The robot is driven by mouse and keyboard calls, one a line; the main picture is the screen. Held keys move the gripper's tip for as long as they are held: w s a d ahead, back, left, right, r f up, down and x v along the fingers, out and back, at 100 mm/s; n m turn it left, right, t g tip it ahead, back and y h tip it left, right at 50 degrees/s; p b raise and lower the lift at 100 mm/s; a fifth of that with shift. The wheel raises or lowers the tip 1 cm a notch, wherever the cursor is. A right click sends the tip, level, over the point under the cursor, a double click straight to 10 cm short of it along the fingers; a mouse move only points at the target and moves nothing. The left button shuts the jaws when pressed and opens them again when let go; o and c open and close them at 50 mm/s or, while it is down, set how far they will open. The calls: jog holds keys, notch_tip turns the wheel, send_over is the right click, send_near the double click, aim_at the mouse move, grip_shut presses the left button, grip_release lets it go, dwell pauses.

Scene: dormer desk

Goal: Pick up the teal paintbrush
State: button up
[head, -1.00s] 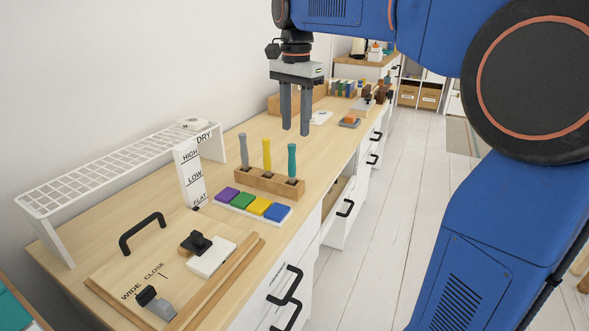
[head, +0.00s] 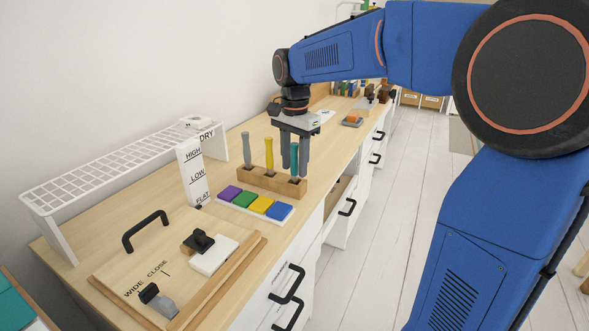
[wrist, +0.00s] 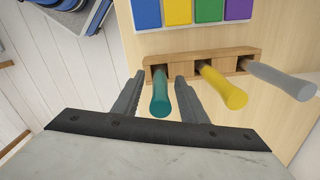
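The teal paintbrush (head: 294,158) stands upright in the right hole of a wooden holder (head: 262,183). It also shows in the wrist view (wrist: 161,98), rising between my two fingers. My gripper (head: 295,170) is open and pointing down, with one finger on each side of the teal handle. In the wrist view a small gap shows between the handle and each finger (wrist: 160,78). A yellow paintbrush (head: 269,155) and a grey paintbrush (head: 246,149) stand in the other holes of the holder. The brushes' lower ends are hidden in the holder.
A paint tray with purple, green, yellow and blue blocks (head: 261,204) lies in front of the holder. A white wire rack (head: 115,165) stands at the left. A board with a black handle (head: 145,230) lies nearer. An orange-topped block (head: 353,120) sits farther back.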

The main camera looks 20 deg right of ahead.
aim_at(294, 144)
jog(key=shift+f, duration=0.45)
grip_shut()
jog(key=shift+r, duration=0.1)
notch_tip(294, 144, up, 10)
jog(key=shift+f, duration=0.1)
